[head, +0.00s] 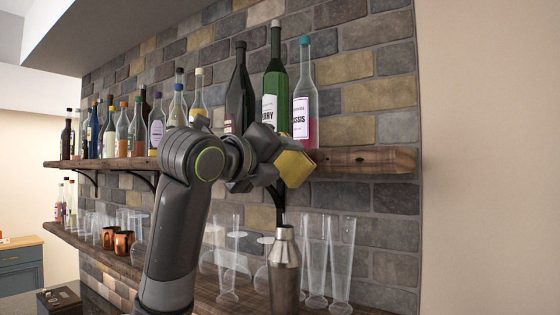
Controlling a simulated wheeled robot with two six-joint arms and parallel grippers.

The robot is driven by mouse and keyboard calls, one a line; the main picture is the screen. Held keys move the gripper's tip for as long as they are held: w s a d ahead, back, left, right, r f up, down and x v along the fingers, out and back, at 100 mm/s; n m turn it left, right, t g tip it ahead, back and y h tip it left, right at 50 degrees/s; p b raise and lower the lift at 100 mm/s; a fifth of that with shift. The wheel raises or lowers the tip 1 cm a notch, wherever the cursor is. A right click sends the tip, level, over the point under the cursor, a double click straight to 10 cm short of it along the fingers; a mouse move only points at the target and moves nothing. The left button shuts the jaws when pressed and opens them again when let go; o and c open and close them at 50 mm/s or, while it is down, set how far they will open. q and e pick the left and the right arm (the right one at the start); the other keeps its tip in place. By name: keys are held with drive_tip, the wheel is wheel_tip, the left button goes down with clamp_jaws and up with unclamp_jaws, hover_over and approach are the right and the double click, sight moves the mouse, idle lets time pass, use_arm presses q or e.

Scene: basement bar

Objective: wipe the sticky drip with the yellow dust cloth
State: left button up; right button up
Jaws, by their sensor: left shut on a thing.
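My left gripper (272,160) is raised in front of the upper wooden shelf, at its right part. It is shut on the yellow dust cloth (294,168), which shows as a small folded yellow patch at the fingertips. The cloth overlaps the shelf's front edge in the picture, below the bottles; I cannot tell whether it touches the wood. I cannot make out the sticky drip; the gripper and cloth cover part of the shelf edge. My right gripper is not in view.
The upper shelf (370,161) holds several bottles, including a green bottle (275,85) and a pink-filled bottle (305,105) right behind the cloth. The lower shelf carries a steel shaker (284,268), tall glasses (341,262) and copper mugs (123,243). The upper shelf's right end is bare.

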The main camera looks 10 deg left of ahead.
sight(299, 160)
use_arm(q)
drive_tip(key=shift+x, duration=1.2)
drive_tip(key=shift+s+d+b, duration=0.25)
drive_tip(key=shift+s+d, duration=0.1)
drive_tip(key=shift+d, duration=0.45)
drive_tip(key=shift+s+d+b, duration=0.25)
drive_tip(key=shift+s+d, duration=0.1)
drive_tip(key=shift+d, duration=0.4)
drive_tip(key=shift+s+d+b, duration=0.25)
drive_tip(key=shift+s+d, duration=0.1)
drive_tip(key=shift+d, duration=0.45)
drive_tip(key=shift+s+d+b, duration=0.3)
drive_tip(key=shift+d, duration=0.65)
drive_tip(key=shift+a+r, duration=0.1)
drive_tip(key=shift+r, duration=0.05)
drive_tip(key=shift+w+a, duration=0.25)
drive_tip(key=shift+a, duration=0.35)
drive_tip(key=shift+w+a, duration=0.25)
drive_tip(key=shift+a, duration=0.35)
drive_tip(key=shift+w+a, duration=0.25)
drive_tip(key=shift+a, duration=0.35)
drive_tip(key=shift+w+a+p, duration=0.2)
drive_tip(key=shift+a+p, duration=0.05)
drive_tip(key=shift+a, duration=0.25)
drive_tip(key=shift+w+a+p, duration=0.2)
drive_tip(key=shift+a, duration=0.25)
drive_tip(key=shift+w+a, duration=0.25)
drive_tip(key=shift+a, duration=0.4)
